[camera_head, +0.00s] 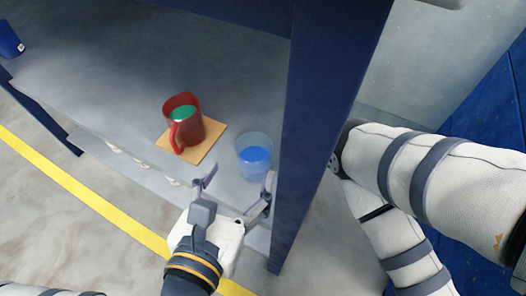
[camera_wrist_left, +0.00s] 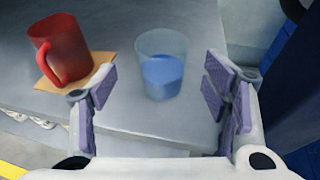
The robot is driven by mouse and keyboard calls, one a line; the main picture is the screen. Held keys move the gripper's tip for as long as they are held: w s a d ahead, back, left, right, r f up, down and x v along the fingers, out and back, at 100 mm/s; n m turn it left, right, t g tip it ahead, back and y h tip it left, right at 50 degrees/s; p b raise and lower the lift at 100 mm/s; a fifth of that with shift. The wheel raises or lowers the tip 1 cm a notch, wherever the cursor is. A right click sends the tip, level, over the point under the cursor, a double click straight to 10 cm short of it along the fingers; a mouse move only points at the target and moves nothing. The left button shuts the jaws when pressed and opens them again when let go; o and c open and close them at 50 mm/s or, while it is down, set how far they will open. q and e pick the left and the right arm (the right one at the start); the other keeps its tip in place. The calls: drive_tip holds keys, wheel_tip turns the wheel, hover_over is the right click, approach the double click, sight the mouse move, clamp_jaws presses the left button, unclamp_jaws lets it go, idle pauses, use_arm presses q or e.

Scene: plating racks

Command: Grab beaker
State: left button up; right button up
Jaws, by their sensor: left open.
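A clear beaker (camera_head: 254,157) holding blue liquid stands upright on the grey shelf, close to the blue post. It also shows in the left wrist view (camera_wrist_left: 161,68), beyond and between my fingers. My left gripper (camera_head: 238,187) is open and empty at the shelf's front edge, its fingers pointing at the beaker, with a gap left between. In the left wrist view the purple finger pads (camera_wrist_left: 160,95) are spread on either side, not touching the beaker. My right arm (camera_head: 430,175) comes in from the right; its gripper is out of view.
A red jug (camera_head: 184,128) with green contents stands on a tan board (camera_head: 205,147) left of the beaker. A dark blue post (camera_head: 325,110) rises just right of the beaker. A blue object (camera_head: 9,40) is at the far left. The shelf (camera_head: 110,75) is otherwise mostly clear.

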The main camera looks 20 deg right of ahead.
sight(259, 140)
use_arm(q)
drive_tip(key=b+x, duration=0.3)
drive_tip(key=x, duration=0.8)
drive_tip(key=shift+w+d+f, duration=0.1)
drive_tip(key=shift+w+d, duration=0.15)
drive_tip(key=shift+d, duration=0.05)
drive_tip(key=c, duration=1.3)
use_arm(e)
drive_tip(key=shift+s+a+f+g, duration=0.1)
drive_tip(key=shift+s+f+g, duration=0.1)
drive_tip(key=shift+s+f, duration=0.35)
drive_tip(key=shift+s+f+g, duration=0.2)
drive_tip(key=shift+s+f, duration=0.15)
drive_tip(key=shift+f, duration=0.35)
